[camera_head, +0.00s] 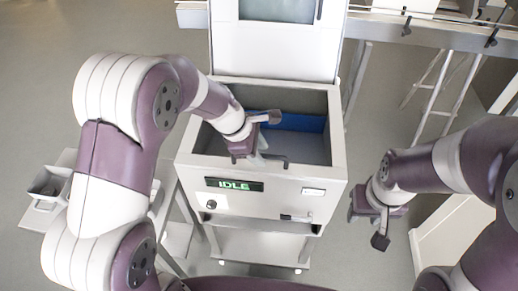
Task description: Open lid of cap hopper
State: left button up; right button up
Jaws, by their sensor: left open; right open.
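The cap hopper is a white box-shaped machine (175,168) in the middle of the view, with a lit green "IDLE" display (234,185) on its front. Its top is open, and I see a grey interior with a blue strip (290,121) inside. A white panel with a window, which looks like its lid (275,48), stands upright at the back edge. My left gripper (270,140) is open over the front left of the opening, apart from that panel, and I see nothing held. My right gripper (367,225) is open and empty, right of the hopper.
A grey bin (50,183) on a white stand is at the left, partly behind my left arm. A rail with black clamps (407,27) and white-legged frames (432,85) are at the upper right. Grey floor lies open at the upper left.

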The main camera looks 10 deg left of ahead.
pick_arm(q)
jog(key=shift+w+a+f, duration=0.25)
jog(key=shift+s+d, duration=0.1)
jog(key=shift+s+d+r, duration=0.15)
jog(key=shift+s+d, duration=0.05)
jog(key=shift+d, duration=0.05)
grip_shut()
jog(key=shift+a, duration=0.1)
jog(key=w+r+p, duration=0.5)
jog(key=r+p, duration=0.3)
jog(key=r, duration=0.2)
jog(key=w+r+p, duration=0.5)
jog(key=r+p, duration=0.3)
jog(key=r, duration=0.3)
jog(key=shift+p, duration=0.3)
pick_arm(e)
notch_tip(320, 180, up, 17)
jog(key=s, duration=0.1)
pick_arm(q)
jog(key=shift+f, duration=0.1)
